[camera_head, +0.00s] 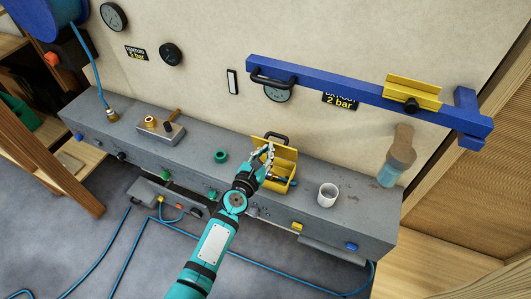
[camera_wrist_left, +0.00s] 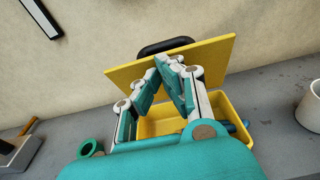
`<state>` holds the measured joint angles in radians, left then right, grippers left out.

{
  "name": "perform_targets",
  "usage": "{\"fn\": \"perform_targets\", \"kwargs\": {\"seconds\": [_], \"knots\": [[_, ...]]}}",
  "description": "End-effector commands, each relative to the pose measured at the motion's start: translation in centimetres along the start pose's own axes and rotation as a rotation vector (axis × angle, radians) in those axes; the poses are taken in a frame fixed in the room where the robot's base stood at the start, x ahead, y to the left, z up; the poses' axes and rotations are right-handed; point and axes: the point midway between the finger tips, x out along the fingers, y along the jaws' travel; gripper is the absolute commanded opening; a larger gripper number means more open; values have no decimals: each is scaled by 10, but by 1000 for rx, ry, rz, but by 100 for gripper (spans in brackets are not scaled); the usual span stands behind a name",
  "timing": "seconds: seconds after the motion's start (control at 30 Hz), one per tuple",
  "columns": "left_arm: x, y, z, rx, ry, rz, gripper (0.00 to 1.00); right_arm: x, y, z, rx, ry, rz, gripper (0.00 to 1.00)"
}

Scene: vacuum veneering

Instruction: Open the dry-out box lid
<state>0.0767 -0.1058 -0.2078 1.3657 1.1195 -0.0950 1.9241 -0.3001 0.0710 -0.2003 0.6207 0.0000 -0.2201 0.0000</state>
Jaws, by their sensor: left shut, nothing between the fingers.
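The yellow dry-out box (camera_head: 277,187) stands on the grey bench, and its front wall and inside show in the left wrist view (camera_wrist_left: 241,104). Its yellow lid (camera_head: 288,154) is raised and leans up at the back, with a black handle (camera_head: 278,136) along its upper edge. The lid fills the middle of the left wrist view (camera_wrist_left: 217,58). My left gripper (camera_head: 268,149) is over the box in front of the lid's inner face. Its fingertips (camera_wrist_left: 172,62) are together and empty; I cannot tell if they touch the lid. Blue items lie inside the box, partly hidden. My right gripper is not in view.
A white cup (camera_head: 327,195) stands right of the box and a green ring (camera_head: 221,156) left of it. A grey block with tools (camera_head: 160,129) is further left.

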Motion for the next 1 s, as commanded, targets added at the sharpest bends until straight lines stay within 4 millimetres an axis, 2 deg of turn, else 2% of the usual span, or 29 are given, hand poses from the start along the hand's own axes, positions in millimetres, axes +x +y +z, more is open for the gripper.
{"fn": "perform_targets", "kwargs": {"seconds": [0.57,0.73,1.0], "knots": [[-2,0,1,0,-2,1,0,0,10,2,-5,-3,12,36],[-25,0,0,-3,0,3,0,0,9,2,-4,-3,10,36],[-83,0,-1,0,2,2,0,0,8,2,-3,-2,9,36]]}}
